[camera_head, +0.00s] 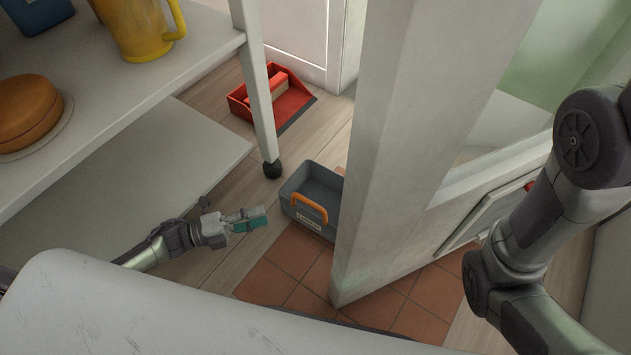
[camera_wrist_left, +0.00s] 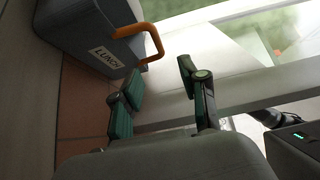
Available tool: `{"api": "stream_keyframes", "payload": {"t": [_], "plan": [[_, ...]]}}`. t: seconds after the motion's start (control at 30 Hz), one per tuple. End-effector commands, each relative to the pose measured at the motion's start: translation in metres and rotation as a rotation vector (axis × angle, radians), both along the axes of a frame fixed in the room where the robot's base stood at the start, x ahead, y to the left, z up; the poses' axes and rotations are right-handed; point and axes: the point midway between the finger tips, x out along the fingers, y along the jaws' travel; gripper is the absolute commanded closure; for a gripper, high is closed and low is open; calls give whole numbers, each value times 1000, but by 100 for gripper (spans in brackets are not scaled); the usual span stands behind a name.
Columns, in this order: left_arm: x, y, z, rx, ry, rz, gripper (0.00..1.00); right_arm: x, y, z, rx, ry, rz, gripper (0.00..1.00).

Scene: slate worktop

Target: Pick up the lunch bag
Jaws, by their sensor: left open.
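The lunch bag (camera_head: 318,184) is a grey box-shaped bag with an orange handle and a white label. It stands on the floor, partly hidden at its right by a pale upright panel. In the left wrist view the bag (camera_wrist_left: 72,30) is at the upper left, its label reading LUNCH and its orange handle sticking out to the right. My left gripper (camera_head: 248,219) is just left of the bag in the head view, apart from it. In the left wrist view my left gripper (camera_wrist_left: 163,98) has its green-padded fingers spread, with nothing between them. My right gripper is out of view.
A pale panel (camera_head: 390,150) stands close against the bag's right side. A table leg (camera_head: 257,95) on a black caster is behind and left of it. A red dustpan (camera_head: 272,97) lies farther back. A yellow jug (camera_head: 140,30) stands on the table. Terracotta tiles (camera_head: 296,250) in front are clear.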

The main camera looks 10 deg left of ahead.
Motion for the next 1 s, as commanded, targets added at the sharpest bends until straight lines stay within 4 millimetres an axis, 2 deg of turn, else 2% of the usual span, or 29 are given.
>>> {"api": "stream_keyframes", "payload": {"t": [0.17,0.4,0.5,0.77,1.0], "plan": [[8,-15,1,-4,-1,-1,56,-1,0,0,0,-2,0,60],[32,-56,0,-3,-2,-1,56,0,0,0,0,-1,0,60],[39,-68,0,-3,-2,0,56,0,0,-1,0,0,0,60],[44,-82,-1,-1,0,0,56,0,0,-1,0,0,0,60],[55,-115,-5,-3,-2,0,56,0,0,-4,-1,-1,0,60]]}}
